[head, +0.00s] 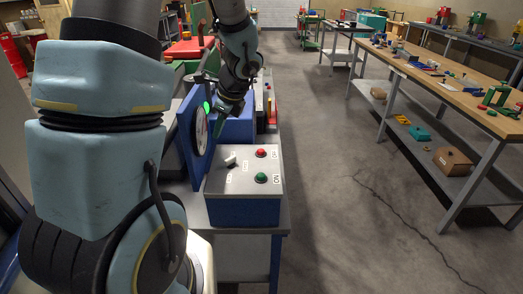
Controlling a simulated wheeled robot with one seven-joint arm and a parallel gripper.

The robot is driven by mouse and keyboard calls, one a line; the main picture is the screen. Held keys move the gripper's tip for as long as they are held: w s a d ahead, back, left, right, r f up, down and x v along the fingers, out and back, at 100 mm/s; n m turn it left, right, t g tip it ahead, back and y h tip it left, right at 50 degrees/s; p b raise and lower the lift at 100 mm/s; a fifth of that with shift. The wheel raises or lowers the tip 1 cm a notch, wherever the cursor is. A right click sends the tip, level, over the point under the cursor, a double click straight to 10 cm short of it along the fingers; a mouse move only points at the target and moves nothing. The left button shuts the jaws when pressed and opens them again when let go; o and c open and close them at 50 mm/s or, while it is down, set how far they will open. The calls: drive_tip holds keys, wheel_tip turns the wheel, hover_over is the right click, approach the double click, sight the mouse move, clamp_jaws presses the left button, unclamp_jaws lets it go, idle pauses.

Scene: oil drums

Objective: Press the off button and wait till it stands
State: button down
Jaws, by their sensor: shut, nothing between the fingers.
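A control box (243,190) with a grey sloped top and blue front stands on a bench in the middle of the head view. A red button (260,153) sits on its upper right, beside a small label that looks like OFF. A green button (261,177) lies below it, beside the label ON. A small lever knob (230,161) is at the left of the top. Behind the box, a blue upright panel (186,125) carries a pale round disc (201,131) and a bright green light (207,107). My gripper (219,127) is shut and empty, beyond the box and close to the disc, apart from the red button.
The grey bench (240,258) holds the box. A long wooden workbench (440,72) with scattered tools and parts stands on the right. The concrete floor (335,165) between them is open. Red drums (13,55) stand at the far left.

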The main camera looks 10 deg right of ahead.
drive_tip(key=w+d+f+m+t, duration=0.2)
drive_tip(key=w+d+m, duration=0.35)
drive_tip(key=m, duration=0.25)
drive_tip(key=m+t, duration=0.3)
drive_tip(key=m, duration=0.6)
hover_over(262, 154)
drive_tip(key=shift+w+d+f+n, duration=0.1)
drive_tip(key=shift+f+n, duration=0.1)
drive_tip(key=shift+n, duration=0.1)
drive_tip(key=shift+f, duration=0.1)
wheel_tip(262, 154, down, 9)
drive_tip(key=b, duration=0.7)
drive_tip(key=shift+r, duration=0.2)
drive_tip(key=shift+f+b, duration=0.1)
drive_tip(key=shift+b, duration=0.2)
drive_tip(key=shift+f, duration=0.3)
drive_tip(key=shift+f+b, duration=0.55)
idle(1.4)
